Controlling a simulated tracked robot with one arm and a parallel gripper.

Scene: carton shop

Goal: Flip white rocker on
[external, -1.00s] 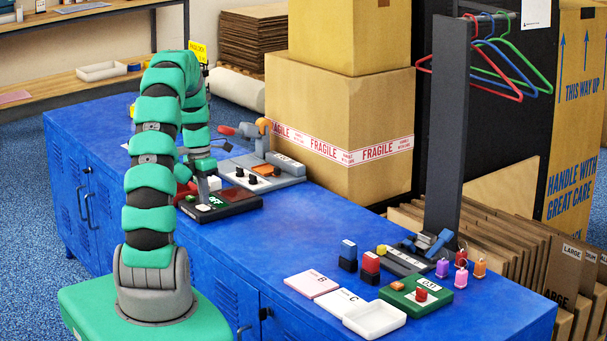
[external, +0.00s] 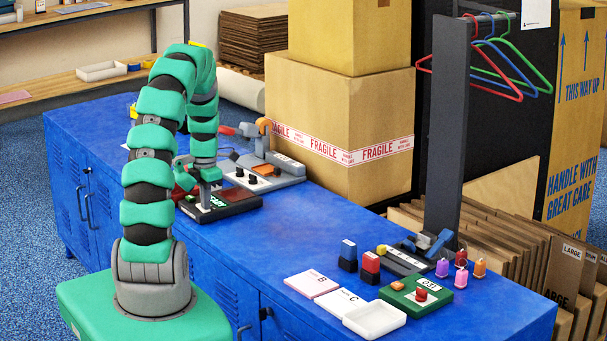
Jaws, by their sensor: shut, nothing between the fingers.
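A dark switch panel (external: 236,207) with green lettering and a dark red part lies on the blue bench, left of the cartons. My gripper (external: 205,203) points down over its left part, with the fingertips low at the panel face. It is shut and empty. The white rocker is not clearly visible; my gripper covers the spot where a white piece showed before. I cannot tell its tilt or whether the fingertips touch it.
A grey fixture (external: 275,180) with an orange button and dark knobs stands just behind the panel. A large carton (external: 340,130) stands to the right of it. A green box with a red button (external: 418,294) and a white tray (external: 375,319) lie at the bench's right. The bench middle is clear.

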